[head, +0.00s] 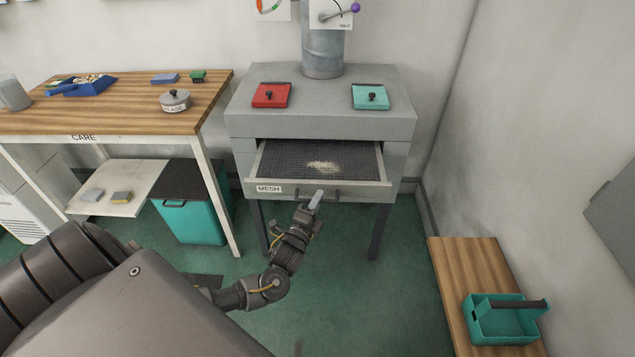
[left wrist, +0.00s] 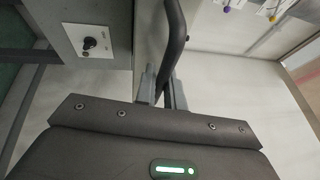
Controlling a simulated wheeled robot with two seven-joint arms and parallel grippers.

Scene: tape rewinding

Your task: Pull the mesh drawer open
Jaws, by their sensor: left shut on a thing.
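The mesh drawer (head: 287,189) is pulled partway out of the grey cabinet, with a MESH label on the left of its front. Its dark mesh floor shows, with a pale patch of material on it. My left gripper (head: 316,201) is at the middle of the drawer front. In the left wrist view, the fingers of my left gripper (left wrist: 163,92) are shut on the dark handle bar (left wrist: 174,40). The fingers cover part of the handle. My right gripper is not in view.
The grey cabinet (head: 320,121) has a red flap (head: 271,96) and a teal flap (head: 370,98) on top. A wooden table (head: 130,100) stands left, with a teal bin (head: 188,222) below it. A low wooden bench (head: 455,275) with a teal caddy (head: 482,325) is at right. Green floor in front is clear.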

